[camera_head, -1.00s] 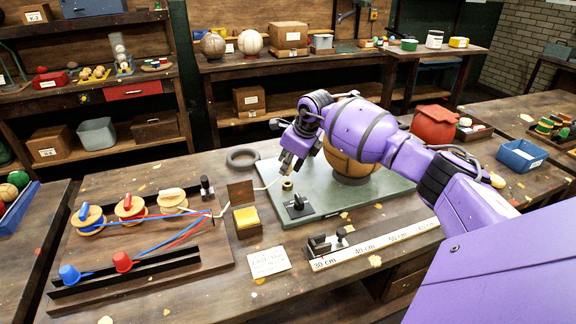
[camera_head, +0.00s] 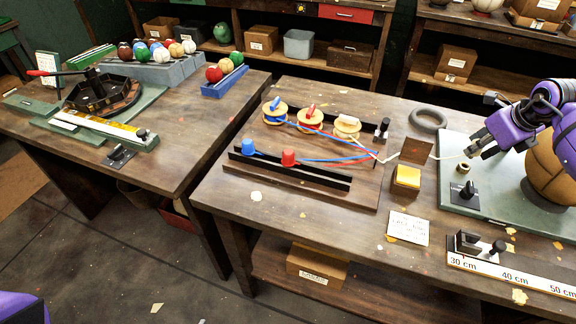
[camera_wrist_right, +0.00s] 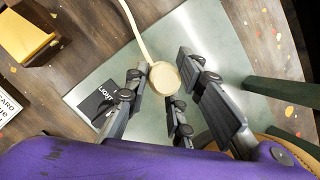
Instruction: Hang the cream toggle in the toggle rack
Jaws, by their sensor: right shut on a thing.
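My right gripper (camera_head: 472,152) is above the green board at the right. In the right wrist view the gripper (camera_wrist_right: 178,92) is shut on the cream toggle (camera_wrist_right: 165,78), a pale round piece with a cream cord running up from it. In the head view the cream cord (camera_head: 440,157) runs left from the gripper towards the wooden board; the toggle is hard to make out there. The toggle rack (camera_head: 315,178) is a pair of dark rails on that board. A blue toggle (camera_head: 248,146) and a red toggle (camera_head: 288,158) sit in it, with their cords running right. The left gripper is not in view.
Three wooden spools (camera_head: 310,119) stand behind the rack. A box with a yellow pad (camera_head: 407,178) and an upright brown plate (camera_head: 416,150) stand between rack and gripper. A brown ball (camera_head: 553,172) is beside my arm. The rack's right part is free of toggles.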

